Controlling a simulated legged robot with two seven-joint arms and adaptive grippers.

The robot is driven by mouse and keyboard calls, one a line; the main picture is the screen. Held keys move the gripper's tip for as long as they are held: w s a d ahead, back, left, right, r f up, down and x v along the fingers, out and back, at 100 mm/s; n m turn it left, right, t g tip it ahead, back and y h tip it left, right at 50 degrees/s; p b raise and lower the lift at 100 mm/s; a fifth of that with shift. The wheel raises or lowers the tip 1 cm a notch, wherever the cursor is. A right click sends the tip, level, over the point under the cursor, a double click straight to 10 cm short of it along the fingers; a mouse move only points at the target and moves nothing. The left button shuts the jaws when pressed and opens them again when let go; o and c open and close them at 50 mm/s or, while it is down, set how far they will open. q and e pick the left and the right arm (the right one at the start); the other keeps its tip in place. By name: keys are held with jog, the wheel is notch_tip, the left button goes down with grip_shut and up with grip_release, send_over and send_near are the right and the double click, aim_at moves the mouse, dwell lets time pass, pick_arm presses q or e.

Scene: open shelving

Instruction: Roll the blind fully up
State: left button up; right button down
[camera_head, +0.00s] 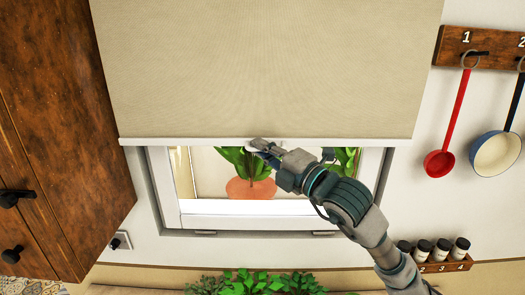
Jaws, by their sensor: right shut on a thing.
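The beige blind (265,65) hangs over the upper part of the window. Its white bottom bar (180,141) runs across the picture a little above the middle. The lower part of the window (205,207) is uncovered below the bar. My right gripper (262,147) comes in from the lower right and is at the middle of the bar. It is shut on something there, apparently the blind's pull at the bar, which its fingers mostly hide. My left gripper is not in view.
A wooden cabinet (60,120) with dark knobs stands at the left. A red ladle (440,162) and a blue pan (496,154) hang from a wooden rack (480,45) at the right. Spice jars (441,250) sit below them. Green plants (255,284) are at the bottom; a potted plant (250,188) shows through the window.

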notch_tip(320, 180, up, 32)
jog(key=p, duration=1.3)
jog(key=shift+s+d, duration=0.1)
jog(key=c, duration=1.2)
grip_release()
jog(key=shift+c, duration=0.2)
jog(key=v, duration=1.2)
jog(key=shift+f, duration=0.15)
